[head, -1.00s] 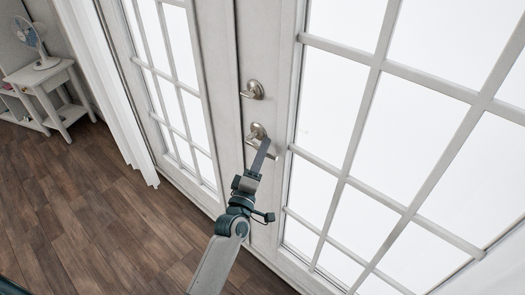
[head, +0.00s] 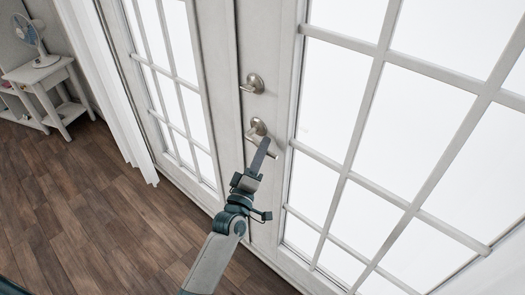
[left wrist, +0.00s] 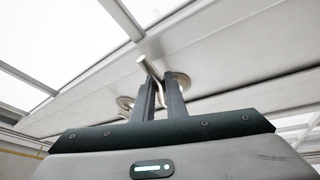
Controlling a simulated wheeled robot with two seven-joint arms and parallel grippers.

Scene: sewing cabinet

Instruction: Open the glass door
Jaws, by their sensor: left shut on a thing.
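The glass door (head: 287,60) is white with a grid of panes and looks closed in the head view. Its lever handle (head: 257,128) is metal and sits low on the door's left stile, below a second metal fitting, the deadbolt (head: 253,84). My left gripper (head: 262,152) is at the lever. In the left wrist view the lever (left wrist: 146,64) passes between the two fingers of my left gripper (left wrist: 160,88), which are shut on it. The fingers hide part of the lever. My right gripper is in neither view.
A second paned door (head: 160,70) stands to the left, with a white curtain (head: 105,90) beside it. A small side table (head: 45,74) with a fan (head: 32,42) is at the far left. The wood floor (head: 100,215) at lower left is clear.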

